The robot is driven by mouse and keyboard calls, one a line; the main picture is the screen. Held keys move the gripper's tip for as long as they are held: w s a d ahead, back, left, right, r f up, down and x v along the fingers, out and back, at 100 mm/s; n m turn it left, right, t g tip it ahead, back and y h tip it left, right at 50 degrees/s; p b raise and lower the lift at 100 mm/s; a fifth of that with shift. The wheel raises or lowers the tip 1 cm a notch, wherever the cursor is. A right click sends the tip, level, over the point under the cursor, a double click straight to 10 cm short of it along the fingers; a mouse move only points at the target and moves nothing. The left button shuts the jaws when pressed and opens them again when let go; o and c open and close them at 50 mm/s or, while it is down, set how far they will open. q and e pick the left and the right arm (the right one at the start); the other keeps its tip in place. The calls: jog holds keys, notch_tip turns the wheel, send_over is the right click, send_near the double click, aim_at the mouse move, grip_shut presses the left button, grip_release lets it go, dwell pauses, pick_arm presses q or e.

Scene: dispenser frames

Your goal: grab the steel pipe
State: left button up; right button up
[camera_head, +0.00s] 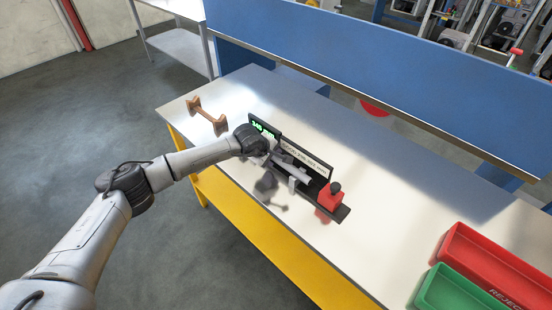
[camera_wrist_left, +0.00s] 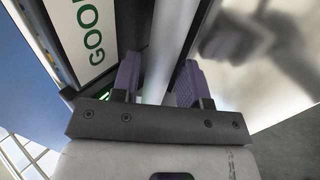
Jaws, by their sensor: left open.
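The steel pipe (camera_head: 293,169) is a light grey bar lying slantwise along the black measuring fixture (camera_head: 343,212) on the white table. My left gripper (camera_head: 272,158) is at the pipe's far left part, and partly hides it. In the left wrist view the pipe (camera_wrist_left: 168,42) runs between the two purple fingers of my left gripper (camera_wrist_left: 159,80). The fingers are open, one on each side of the pipe; whether either touches it I cannot tell. My right gripper is not in view.
The fixture has a green display (camera_head: 264,128), a white label panel (camera_head: 306,157) and a red block (camera_head: 330,197). A wooden stand (camera_head: 208,116) is at the back left. A red bin (camera_head: 450,236) and a green bin (camera_head: 425,292) stand at the right. The middle right table is clear.

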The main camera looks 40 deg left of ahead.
pick_arm(q)
jog(key=shift+c, duration=0.5)
grip_shut()
jog(key=shift+r, duration=0.1)
